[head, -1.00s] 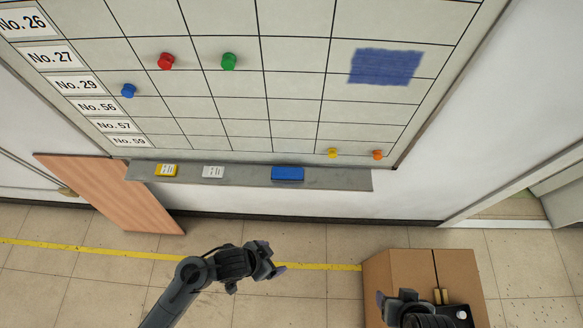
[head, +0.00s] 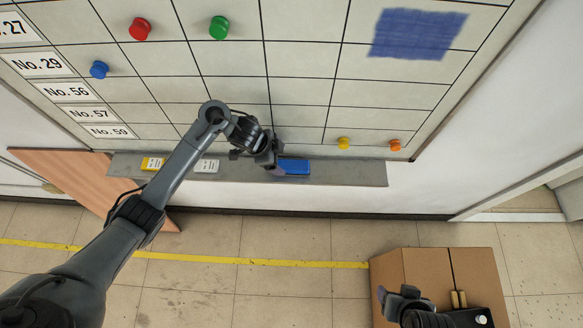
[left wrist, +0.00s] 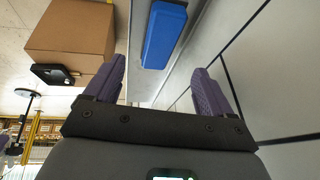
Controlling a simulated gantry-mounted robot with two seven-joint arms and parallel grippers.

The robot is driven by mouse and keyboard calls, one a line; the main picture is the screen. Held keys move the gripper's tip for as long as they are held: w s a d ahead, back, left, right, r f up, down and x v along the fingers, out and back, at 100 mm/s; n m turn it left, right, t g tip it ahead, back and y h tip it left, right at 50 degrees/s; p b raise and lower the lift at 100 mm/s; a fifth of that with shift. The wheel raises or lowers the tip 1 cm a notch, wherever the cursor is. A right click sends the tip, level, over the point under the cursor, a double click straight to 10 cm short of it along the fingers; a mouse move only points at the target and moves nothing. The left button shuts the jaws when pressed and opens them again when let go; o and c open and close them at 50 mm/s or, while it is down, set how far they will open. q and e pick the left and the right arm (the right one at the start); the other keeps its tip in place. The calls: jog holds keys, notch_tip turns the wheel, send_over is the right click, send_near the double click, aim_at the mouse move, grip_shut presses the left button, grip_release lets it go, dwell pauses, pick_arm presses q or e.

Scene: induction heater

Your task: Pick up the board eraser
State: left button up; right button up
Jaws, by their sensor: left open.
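The blue board eraser (head: 294,167) lies on the grey ledge (head: 345,175) under the whiteboard. In the left wrist view the eraser (left wrist: 163,36) sits ahead of and between the two purple fingertips, apart from them. My left gripper (head: 272,168) is at the ledge, just left of the eraser, and covers its left end in the head view. In the left wrist view my left gripper (left wrist: 158,85) is open and empty. My right gripper (head: 392,300) shows only partly at the bottom right, in front of a cardboard box, and its fingers are unclear.
A yellow box (head: 152,163) and a white box (head: 206,166) lie on the ledge to the left. The whiteboard (head: 305,90) with coloured magnets rises behind. A cardboard box (head: 420,268) stands at the lower right. The ledge right of the eraser is clear.

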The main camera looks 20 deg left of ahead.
aim_at(291, 165)
pick_arm(q)
jog(key=shift+b+x, duration=0.8)
jog(key=shift+x, duration=3.45)
jog(key=shift+r, duration=0.1)
jog(key=c, duration=1.1)
